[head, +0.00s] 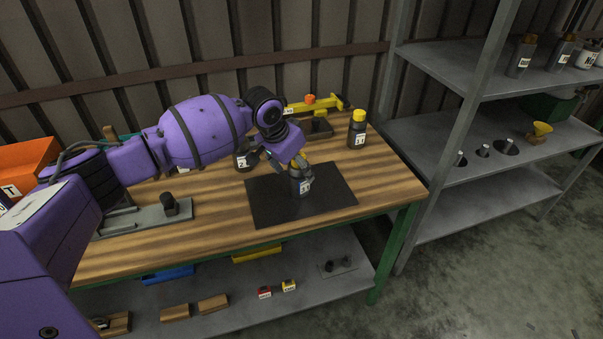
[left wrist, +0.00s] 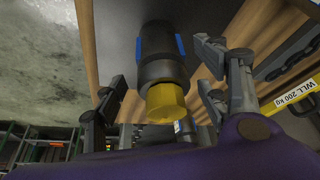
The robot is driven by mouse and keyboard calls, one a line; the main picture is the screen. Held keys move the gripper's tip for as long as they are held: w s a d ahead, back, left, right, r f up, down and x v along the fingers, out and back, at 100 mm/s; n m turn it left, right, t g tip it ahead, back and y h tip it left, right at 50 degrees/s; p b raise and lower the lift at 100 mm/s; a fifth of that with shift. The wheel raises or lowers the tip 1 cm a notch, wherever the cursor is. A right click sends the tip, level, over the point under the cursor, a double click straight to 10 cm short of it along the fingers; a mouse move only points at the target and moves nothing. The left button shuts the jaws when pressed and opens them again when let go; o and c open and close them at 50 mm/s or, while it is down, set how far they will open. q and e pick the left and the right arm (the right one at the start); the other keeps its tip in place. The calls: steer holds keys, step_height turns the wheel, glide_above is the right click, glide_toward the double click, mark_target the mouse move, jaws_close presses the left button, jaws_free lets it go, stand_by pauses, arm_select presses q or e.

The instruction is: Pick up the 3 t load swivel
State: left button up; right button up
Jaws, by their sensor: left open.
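A dark cylindrical piece with a pale number label (head: 304,187), apparently the 3 t load swivel, stands upright on the black mat (head: 265,208). The label is too small to read surely. My left gripper (head: 298,169) is right at its top, with its fingers around the upper part. In the left wrist view the dark cylinder (left wrist: 158,45) with blue patches and a yellow hexagonal end (left wrist: 164,102) lies between the spread fingers, with gaps visible on both sides. My left gripper is open. My right gripper is out of view.
A similar dark piece with a yellow top (head: 358,130) stands at the bench's back right. Another labelled piece (head: 242,160) stands behind the mat. A yellow tool (head: 325,104) lies at the back. A grey plate (head: 150,215) is at left. The bench's front right is clear.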

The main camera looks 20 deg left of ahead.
arm_select(q)
steer(key=x, duration=0.2)
steer(key=shift+w+f, duration=0.25)
steer(key=shift+f, duration=0.15)
jaws_close()
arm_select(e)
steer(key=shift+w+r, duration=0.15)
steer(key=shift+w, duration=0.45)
